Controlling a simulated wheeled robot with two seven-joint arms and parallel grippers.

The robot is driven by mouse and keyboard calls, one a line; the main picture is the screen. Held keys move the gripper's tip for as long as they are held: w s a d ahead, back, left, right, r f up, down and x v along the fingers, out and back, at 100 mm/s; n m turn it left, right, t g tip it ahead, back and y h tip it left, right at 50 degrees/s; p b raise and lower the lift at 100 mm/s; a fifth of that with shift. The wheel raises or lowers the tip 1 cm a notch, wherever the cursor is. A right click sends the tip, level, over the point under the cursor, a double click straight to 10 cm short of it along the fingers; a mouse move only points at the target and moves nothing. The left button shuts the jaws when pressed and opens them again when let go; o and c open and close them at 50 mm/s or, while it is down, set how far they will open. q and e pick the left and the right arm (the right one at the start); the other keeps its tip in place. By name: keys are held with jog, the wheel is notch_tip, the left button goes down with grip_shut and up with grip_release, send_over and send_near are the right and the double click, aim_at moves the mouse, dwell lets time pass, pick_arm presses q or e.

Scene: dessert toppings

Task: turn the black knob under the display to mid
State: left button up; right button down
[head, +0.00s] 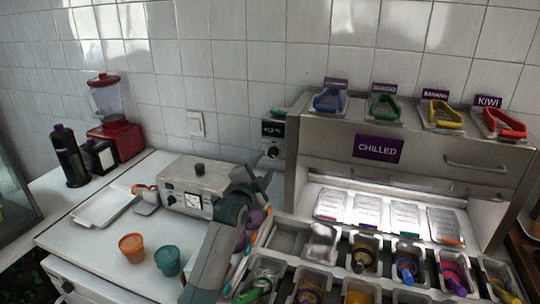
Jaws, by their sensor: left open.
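The black knob (273,152) sits on a narrow grey panel just under the small display (273,129) with green digits, left of the chilled cabinet. The digits and any marks around the knob are too small to read. My left gripper (256,176) is open, below and slightly left of the knob, in front of the right end of a metal box appliance. It appears apart from the knob, with nothing seen between its fingers. My right gripper is not in view.
The metal appliance (190,187) has its own black knobs. The chilled cabinet (420,155) stands right, with topping bins in front. An orange cup (132,248), a teal cup (167,260) and a white tray (104,207) are on the left counter. A red blender (116,135) stands behind.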

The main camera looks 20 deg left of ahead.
aim_at(272, 155)
pick_arm(q)
jog(key=w, duration=0.3)
jog(key=shift+w+p, duration=0.3)
jog(key=shift+p, duration=0.05)
jog(key=shift+w+d, duration=0.1)
jog(key=shift+w, duration=1)
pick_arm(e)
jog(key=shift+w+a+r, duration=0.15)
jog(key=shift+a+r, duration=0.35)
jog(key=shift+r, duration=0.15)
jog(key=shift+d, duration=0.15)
pick_arm(q)
jog(key=c, duration=1.1)
jog(key=shift+o, duration=0.2)
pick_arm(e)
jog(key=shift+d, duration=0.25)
